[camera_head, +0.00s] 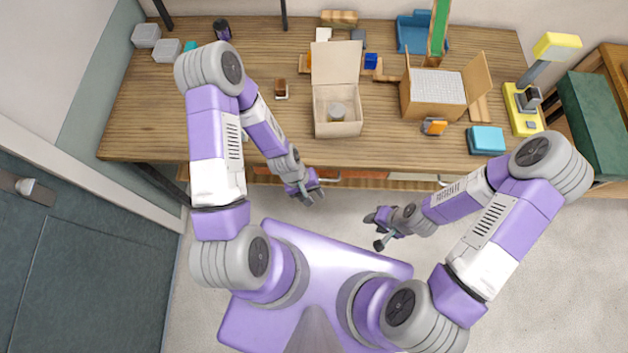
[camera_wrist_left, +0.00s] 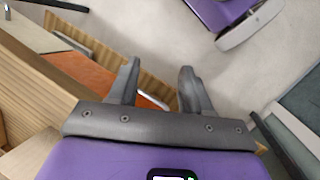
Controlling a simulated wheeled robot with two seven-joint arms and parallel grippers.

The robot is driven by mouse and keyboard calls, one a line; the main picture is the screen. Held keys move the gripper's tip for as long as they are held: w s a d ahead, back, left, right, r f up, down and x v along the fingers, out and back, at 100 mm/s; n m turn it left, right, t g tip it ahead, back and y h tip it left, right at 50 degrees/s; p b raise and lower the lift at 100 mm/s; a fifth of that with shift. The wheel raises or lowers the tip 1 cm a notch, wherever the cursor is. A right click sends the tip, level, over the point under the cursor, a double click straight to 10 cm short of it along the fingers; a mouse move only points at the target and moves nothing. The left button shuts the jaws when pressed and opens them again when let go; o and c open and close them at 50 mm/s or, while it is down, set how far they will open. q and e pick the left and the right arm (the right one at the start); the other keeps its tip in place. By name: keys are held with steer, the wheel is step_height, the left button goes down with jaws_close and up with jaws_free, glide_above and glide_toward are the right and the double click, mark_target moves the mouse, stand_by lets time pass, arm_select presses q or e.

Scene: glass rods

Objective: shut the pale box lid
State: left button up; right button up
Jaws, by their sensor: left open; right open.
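The pale box (camera_head: 338,128) stands on the wooden table near its front edge. Its pale lid (camera_head: 335,62) is open, tilted up at the box's back side. A round beige item (camera_head: 337,111) sits inside the box. My left gripper (camera_head: 312,196) is open and empty, in front of the table edge and below the box. In the left wrist view its two fingers (camera_wrist_left: 158,88) are spread with nothing between them. My right gripper (camera_head: 374,232) is open and empty over the floor, further from the table. The box is not visible in the left wrist view.
Right of the pale box stands a cardboard box (camera_head: 412,97) with an open flap. A blue case (camera_head: 486,140) and a yellow lamp (camera_head: 527,118) are at the right. A small brown item (camera_head: 281,89) lies left of the box. An open drawer (camera_wrist_left: 75,72) shows below the tabletop.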

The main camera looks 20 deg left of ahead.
arm_select(q)
step_height(320, 180, down, 10)
steer(key=s+d+m+t+b, duration=0.1)
steer(key=s+m+b, duration=0.1)
steer(key=b, duration=0.7)
steer(key=shift+s+d+m+b, duration=0.25)
steer(key=shift+d+m+b, duration=0.05)
steer(key=shift+m, duration=0.6)
